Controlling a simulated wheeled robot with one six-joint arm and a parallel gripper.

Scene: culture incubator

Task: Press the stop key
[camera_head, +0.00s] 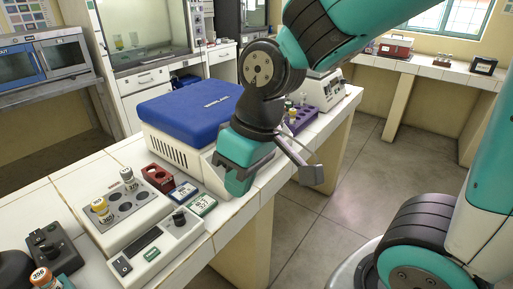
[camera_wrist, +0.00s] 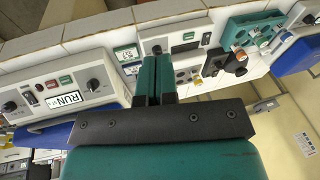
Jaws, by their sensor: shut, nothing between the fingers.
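A white device with a blue lid (camera_head: 195,105) stands on the tiled bench. In the wrist view its front panel (camera_wrist: 30,115) is at the left, with a display reading RUN (camera_wrist: 68,99), dark knobs, a red key (camera_wrist: 65,80) and a green key (camera_wrist: 52,84). The key labels are too small to read, so I cannot tell for certain which is stop. My gripper (camera_head: 238,188) is shut and empty in front of the device, hiding much of the panel in the head view. In the wrist view the fingertips (camera_wrist: 155,62) are right of the panel keys, apart from them.
A white block with vials (camera_head: 125,205) and a control box with a knob (camera_head: 160,245) stand at the front left. Small display timers (camera_head: 200,204) and a red rack (camera_head: 158,176) sit between. A purple rack (camera_head: 300,120) is behind my arm. Floor right of the bench is clear.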

